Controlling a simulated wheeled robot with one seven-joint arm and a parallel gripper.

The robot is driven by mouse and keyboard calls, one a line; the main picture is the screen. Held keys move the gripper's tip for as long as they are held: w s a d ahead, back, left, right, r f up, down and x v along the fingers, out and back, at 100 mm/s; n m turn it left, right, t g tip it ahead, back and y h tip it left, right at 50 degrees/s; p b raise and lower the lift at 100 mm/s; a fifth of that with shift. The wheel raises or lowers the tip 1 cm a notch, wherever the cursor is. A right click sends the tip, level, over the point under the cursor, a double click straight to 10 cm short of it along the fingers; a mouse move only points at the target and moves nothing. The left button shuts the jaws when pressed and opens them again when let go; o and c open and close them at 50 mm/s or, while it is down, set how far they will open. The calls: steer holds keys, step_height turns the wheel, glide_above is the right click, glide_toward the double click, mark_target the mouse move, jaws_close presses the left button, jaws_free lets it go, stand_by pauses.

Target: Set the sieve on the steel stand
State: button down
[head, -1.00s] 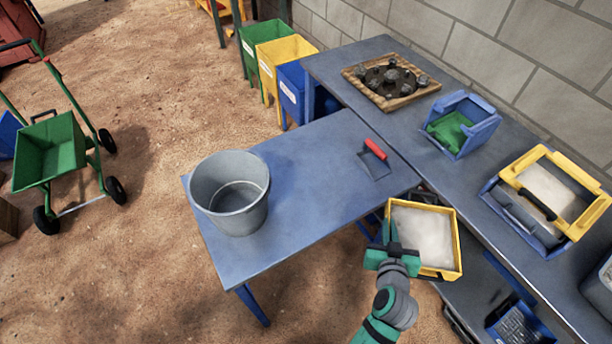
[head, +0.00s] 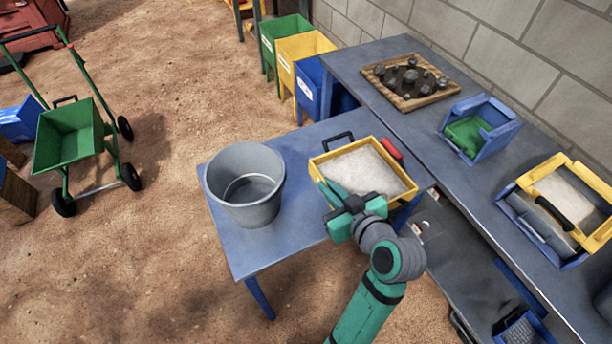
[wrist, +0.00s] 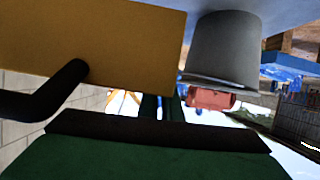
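The sieve (head: 400,188) is a yellow rectangular frame with a pale, whitish inside and a dark handle on its far left side. In the head view it is over the right part of the blue-grey table; the gap beneath it is hard to judge. My gripper (head: 338,197) is at its near left corner, shut on its frame. In the wrist view the sieve's yellow wall (wrist: 110,40) and a black handle fill the upper left, beside my fingers (wrist: 162,106). I cannot clearly pick out a steel stand.
A grey bucket (head: 243,195) stands on the table (head: 290,245), left of the sieve. A red-handled tool (head: 391,148) is partly hidden behind it. The right bench holds a rock tray (head: 378,83), a blue box (head: 497,130) and another yellow frame on a blue unit (head: 595,240).

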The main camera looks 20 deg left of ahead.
steer(key=w+a+f, duration=0.2)
steer(key=a+f, duration=0.1)
steer(key=a, duration=0.1)
steer(key=w+a+f, duration=0.2)
steer(key=a+f, duration=0.1)
steer(key=w+a+f, duration=0.2)
steer(key=a+f, duration=0.1)
steer(key=a, duration=0.1)
steer(key=shift+w+a+f, duration=0.15)
steer(key=shift+w+a, duration=0.1)
steer(key=shift+a, duration=0.05)
steer(key=shift+w+a+f, duration=0.1)
steer(key=shift+f, duration=1.5)
steer(key=shift+f, duration=0.15)
steer(key=c, duration=1.9)
jaws_free()
steer(key=shift+f, duration=0.1)
steer(key=shift+c, duration=0.2)
steer(key=v, duration=1.2)
